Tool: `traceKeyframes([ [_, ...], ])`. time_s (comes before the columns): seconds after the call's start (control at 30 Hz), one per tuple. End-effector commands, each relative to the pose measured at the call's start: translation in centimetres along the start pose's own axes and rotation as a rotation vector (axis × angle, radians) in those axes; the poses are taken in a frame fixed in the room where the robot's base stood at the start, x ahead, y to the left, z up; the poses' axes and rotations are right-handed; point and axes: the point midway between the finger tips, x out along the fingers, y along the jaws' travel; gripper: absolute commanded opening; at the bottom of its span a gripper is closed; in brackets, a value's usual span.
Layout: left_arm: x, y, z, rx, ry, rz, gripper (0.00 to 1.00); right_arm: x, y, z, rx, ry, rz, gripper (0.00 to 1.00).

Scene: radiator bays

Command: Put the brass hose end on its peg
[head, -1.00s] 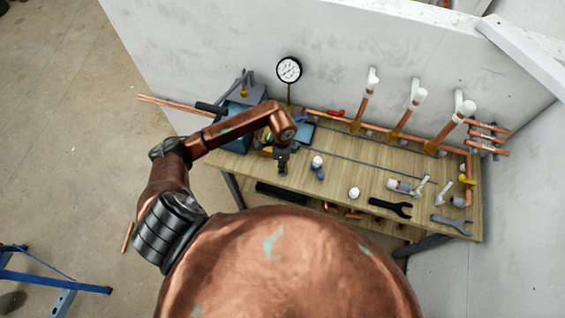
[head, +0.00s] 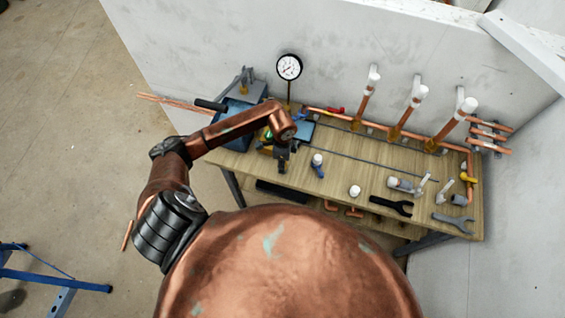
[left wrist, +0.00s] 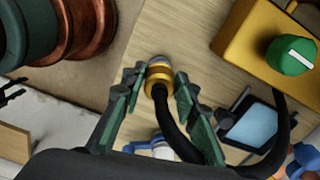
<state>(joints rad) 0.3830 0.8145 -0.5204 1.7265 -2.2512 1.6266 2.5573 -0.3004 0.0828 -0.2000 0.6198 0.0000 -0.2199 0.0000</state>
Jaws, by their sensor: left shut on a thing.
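The brass hose end (left wrist: 157,84) sits between the green-padded fingers of my left gripper (left wrist: 160,92) in the left wrist view, with its black hose (left wrist: 172,122) running back under the wrist. The gripper is shut on it. A greyish round tip (left wrist: 159,61) shows at its far end; I cannot tell whether that is part of the hose end or the peg. In the head view my left gripper (head: 282,164) points down at the left part of the workbench (head: 340,178), and the hose end is too small to make out. My right gripper is not in view.
A yellow box (left wrist: 242,40) with a green knob (left wrist: 290,55) stands beside the gripper. A device with a blue screen (left wrist: 252,125) lies nearby. Right of the gripper are a blue valve with a white cap (head: 317,165), a gauge (head: 289,67) behind and upright pipes (head: 405,110).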

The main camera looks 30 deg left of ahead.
Motion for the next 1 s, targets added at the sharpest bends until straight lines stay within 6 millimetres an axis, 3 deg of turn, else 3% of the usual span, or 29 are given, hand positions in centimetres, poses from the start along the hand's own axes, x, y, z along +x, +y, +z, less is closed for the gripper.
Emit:
traceKeyframes([
  [0.63, 1.3, 0.0, 0.0, 0.0, 0.0, 0.0, 0.12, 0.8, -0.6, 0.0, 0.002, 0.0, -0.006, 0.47],
  [0.67, 1.3, 0.0, 0.0, 0.0, 0.0, 0.0, 0.28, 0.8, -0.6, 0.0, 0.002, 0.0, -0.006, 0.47],
  [1.0, 1.2, 0.0, 0.0, 0.0, 0.0, 0.0, 0.48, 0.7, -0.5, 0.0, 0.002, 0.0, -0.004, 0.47],
])
